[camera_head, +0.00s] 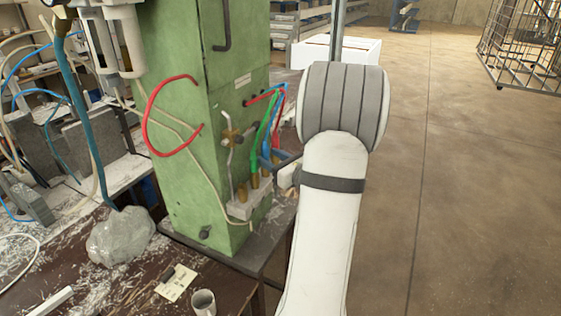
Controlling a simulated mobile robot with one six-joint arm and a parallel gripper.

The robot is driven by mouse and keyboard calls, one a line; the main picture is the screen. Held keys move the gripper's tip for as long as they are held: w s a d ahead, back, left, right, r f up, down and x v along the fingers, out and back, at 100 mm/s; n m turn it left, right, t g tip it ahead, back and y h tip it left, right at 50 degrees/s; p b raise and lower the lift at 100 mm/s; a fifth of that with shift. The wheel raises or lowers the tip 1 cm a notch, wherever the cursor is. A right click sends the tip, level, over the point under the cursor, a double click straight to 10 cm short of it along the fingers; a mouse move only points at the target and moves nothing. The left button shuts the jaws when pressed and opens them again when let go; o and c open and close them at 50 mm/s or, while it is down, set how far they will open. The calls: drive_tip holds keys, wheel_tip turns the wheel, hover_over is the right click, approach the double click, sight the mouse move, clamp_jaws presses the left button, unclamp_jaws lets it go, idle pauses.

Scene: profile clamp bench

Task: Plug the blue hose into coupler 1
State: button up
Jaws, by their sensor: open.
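A grey block (240,209) with several brass couplers (254,181) stands at the foot of the green machine column (190,120). I cannot read which coupler is number 1. The blue hose (267,138) hangs from the column's right side, beside a green hose (262,130), and runs down behind the couplers. Its lower end is hidden or too small to make out. My white arm stands right of the block. A small pale and dark part at its left edge looks like my gripper (289,175), near the couplers. Most of it is hidden behind my arm, and nothing held shows.
A red hose (146,120) loops out from the column's front. A cluttered bench (85,270) with a cup (203,302), a clear bag (120,237) and other hoses lies left. A white box (350,48) stands behind my arm. The floor (470,190) at right is clear.

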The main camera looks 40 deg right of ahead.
sight(266, 142)
drive_tip(key=shift+w, duration=0.65)
drive_tip(key=shift+c, duration=0.5)
clamp_jaws()
drive_tip(key=c, duration=0.5)
unclamp_jaws()
clamp_jaws()
drive_tip(key=shift+r+p, duration=0.55)
drive_tip(key=shift+r, duration=0.4)
drive_tip(key=shift+r+p, duration=0.7)
drive_tip(key=shift+r, duration=0.4)
drive_tip(key=shift+r, duration=0.1)
